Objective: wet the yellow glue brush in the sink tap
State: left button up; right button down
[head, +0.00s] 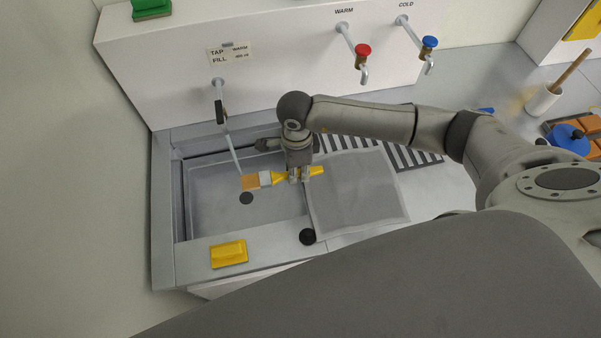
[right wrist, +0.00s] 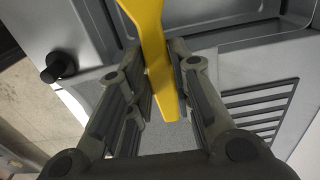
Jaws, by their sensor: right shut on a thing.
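The yellow glue brush (head: 280,178) lies about level over the sink (head: 215,215), its tan bristles pointing left. My right gripper (head: 299,176) is shut on its handle. In the right wrist view, the yellow handle (right wrist: 155,55) passes between the fingers of my gripper (right wrist: 163,100). The sink tap (head: 219,108), with a black part, is on the white back panel. A thin pale line like running water slants down from it to the upper left edge of the bristles; I cannot tell whether it touches them. My left gripper is not in view.
A yellow block (head: 229,254) lies on the front rim near a black knob (head: 307,237). Red (head: 363,51) and blue (head: 429,42) taps stick out at the back.

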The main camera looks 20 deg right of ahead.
jog(key=w+f+b, duration=0.2)
jog(key=w+b, duration=0.6)
jog(key=w, duration=0.3)
jog(key=shift+w+a+f, duration=0.2)
jog(key=shift+w, duration=0.2)
jog(key=shift+d, duration=0.15)
dwell(0.4)
jog(key=shift+d+b, duration=0.4)
jog(key=shift+d, duration=0.05)
jog(key=shift+a, duration=0.1)
jog(key=shift+a, duration=0.5)
